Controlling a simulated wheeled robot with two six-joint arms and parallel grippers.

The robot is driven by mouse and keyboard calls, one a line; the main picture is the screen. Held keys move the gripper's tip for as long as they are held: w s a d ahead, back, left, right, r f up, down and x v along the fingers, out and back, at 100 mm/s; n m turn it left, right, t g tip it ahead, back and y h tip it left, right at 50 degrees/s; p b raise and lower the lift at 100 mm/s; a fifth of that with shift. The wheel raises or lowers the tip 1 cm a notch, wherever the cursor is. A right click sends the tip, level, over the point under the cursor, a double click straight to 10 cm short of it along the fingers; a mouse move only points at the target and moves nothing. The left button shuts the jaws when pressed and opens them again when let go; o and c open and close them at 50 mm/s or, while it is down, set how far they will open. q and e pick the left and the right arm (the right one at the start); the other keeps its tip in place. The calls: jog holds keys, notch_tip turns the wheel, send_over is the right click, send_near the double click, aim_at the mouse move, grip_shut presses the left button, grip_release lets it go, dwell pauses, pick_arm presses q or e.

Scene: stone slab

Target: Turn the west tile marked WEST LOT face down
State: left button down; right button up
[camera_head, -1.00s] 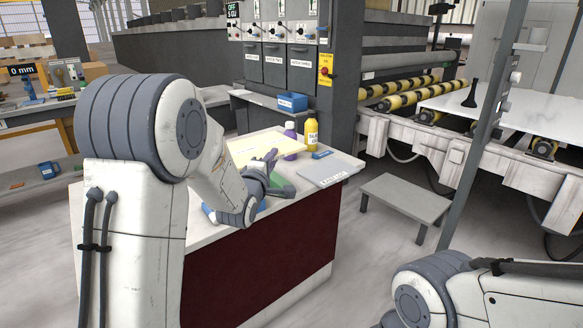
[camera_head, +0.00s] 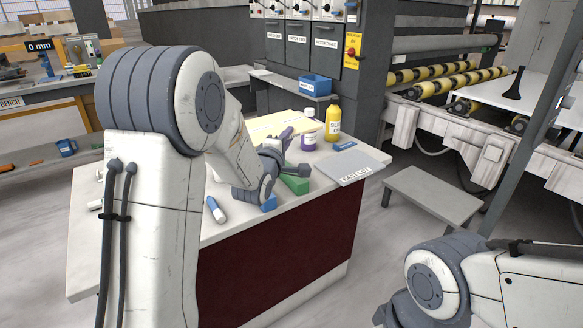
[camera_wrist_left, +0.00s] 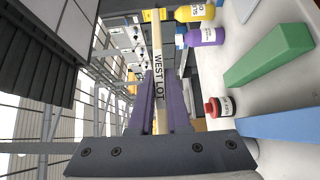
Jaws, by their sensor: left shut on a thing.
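The cream west tile (camera_head: 283,124) is over the far part of the counter in the head view. My left gripper (camera_head: 287,137) is at its near side, partly hidden behind my own arm. In the left wrist view, the purple fingers of my left gripper (camera_wrist_left: 161,105) are shut on the tile (camera_wrist_left: 157,35), which shows as a narrow cream strip lettered WEST LOT. Whether the tile touches the counter is not clear. The grey tile marked EAST LOT (camera_head: 350,168) lies flat at the counter's right end. My right gripper is out of view.
A purple bottle (camera_head: 308,132) and yellow bottle (camera_head: 333,120) stand behind the gripper. A grey stool (camera_head: 432,192) stands right.

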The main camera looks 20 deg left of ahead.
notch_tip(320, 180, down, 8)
jog(key=b, duration=0.7)
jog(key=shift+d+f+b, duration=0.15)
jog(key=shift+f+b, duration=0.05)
jog(key=shift+b, duration=0.1)
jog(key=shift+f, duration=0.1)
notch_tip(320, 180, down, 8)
jog(key=b, duration=0.8)
